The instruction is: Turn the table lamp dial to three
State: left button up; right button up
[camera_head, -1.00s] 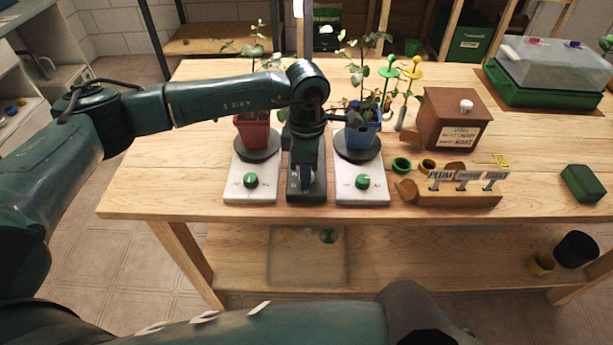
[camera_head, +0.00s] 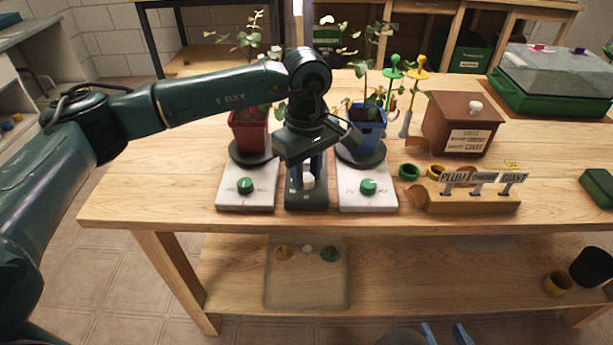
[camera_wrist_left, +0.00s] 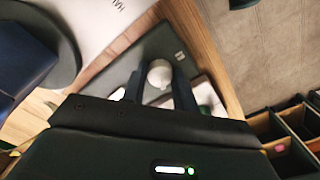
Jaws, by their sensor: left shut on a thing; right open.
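The table lamp's dark base (camera_head: 306,203) stands between two white-topped stands near the table's front edge. Its white dial (camera_head: 308,182) is on the front part of the base. My left gripper (camera_head: 306,170) reaches down over the base, shut on the dial. In the left wrist view the dial (camera_wrist_left: 160,74) sits between the two dark fingers (camera_wrist_left: 160,88). The dial's pointer and numbers are too small or hidden to read. My right gripper (camera_head: 446,335) shows only its blue fingertips at the bottom edge, apart and empty.
A white stand with green knob (camera_head: 245,186) and red pot (camera_head: 250,130) is left of the lamp. Another with green knob (camera_head: 368,187) and blue pot (camera_head: 367,125) is right. A wooden label holder (camera_head: 470,203) and brown box (camera_head: 462,125) stand further right.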

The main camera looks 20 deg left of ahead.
aim_at(307, 177)
jog(key=shift+s, duration=0.15)
pick_arm(q)
jog(key=shift+m, duration=0.3)
pick_arm(e)
jog(key=shift+r, duration=0.2)
pick_arm(q)
jog(key=o, duration=1)
jog(key=shift+c, duration=0.2)
pick_arm(e)
jog(key=shift+d+f, duration=0.1)
jog(key=shift+f, duration=0.1)
pick_arm(q)
notch_tip(307, 177, up, 13)
jog(key=shift+r, duration=0.15)
pick_arm(e)
jog(key=shift+a, duration=0.2)
